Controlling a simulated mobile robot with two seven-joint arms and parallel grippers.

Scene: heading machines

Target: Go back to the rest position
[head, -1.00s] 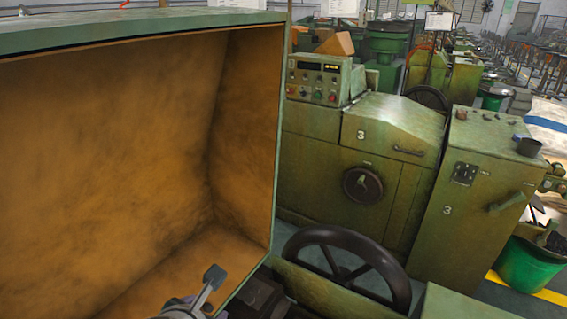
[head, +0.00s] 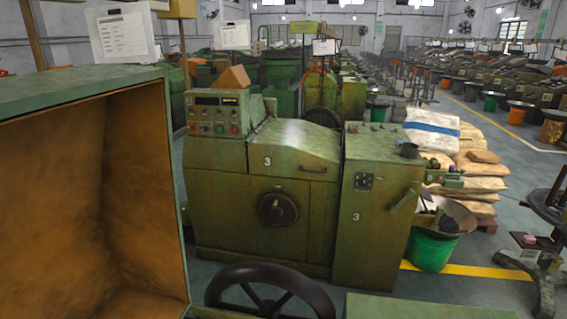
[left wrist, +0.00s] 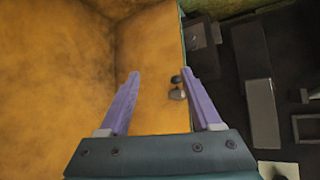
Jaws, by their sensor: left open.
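My left gripper (left wrist: 160,76) shows in the left wrist view, with its two purple fingers wide apart. It is open and holds nothing. It is over the orange-brown inside of an open green-edged housing (left wrist: 60,70). A small grey and black piece (left wrist: 177,90) shows between the fingers near the housing's right edge; I cannot tell what it is. In the head view the same housing (head: 145,190) fills the left side, and neither gripper shows. My right gripper is not in view.
A dark handwheel (head: 270,285) is at the bottom of the head view. Beyond it stands a green machine marked 3 (head: 235,190). A green bucket (head: 430,250) and stacked sacks (head: 475,165) are to the right. Grey floor is open at far right.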

